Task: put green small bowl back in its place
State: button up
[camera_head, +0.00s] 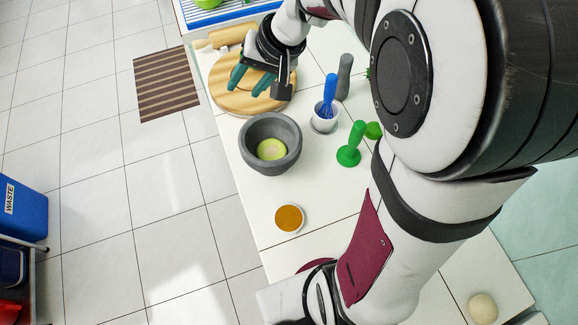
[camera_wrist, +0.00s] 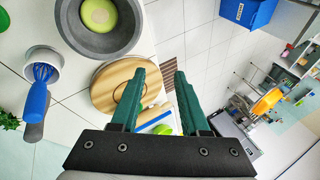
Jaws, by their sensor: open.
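A green rounded object, which looks like the small bowl (camera_head: 207,4), is on a blue-edged rack (camera_head: 232,13) at the top edge of the head view, partly cut off. In the wrist view a bit of green (camera_wrist: 162,129) shows low between my fingers. My gripper (camera_head: 250,82) is open with teal fingers, over the round wooden board (camera_head: 228,101) and apart from the green object. Its fingers also show in the wrist view (camera_wrist: 166,76), with nothing between them. A pale green round thing (camera_head: 271,149) lies inside the grey mortar (camera_head: 249,127).
A rolling pin (camera_head: 226,37) lies at the board's far side. A white cup with a blue whisk (camera_head: 328,97), a grey pestle (camera_head: 345,72) and a green masher (camera_head: 350,152) stand on the right. A small orange-brown dish (camera_head: 289,218) is nearer. My arm hides the right side.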

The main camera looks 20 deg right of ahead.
jog(key=s+a+f+m+g+h, duration=0.1)
jog(key=s+g, duration=0.3)
jog(key=s, duration=2.1)
jog(key=shift+s+a+f+m+h, duration=0.3)
jog(key=shift+s+a+h, duration=0.1)
jog(key=shift+h, duration=0.4)
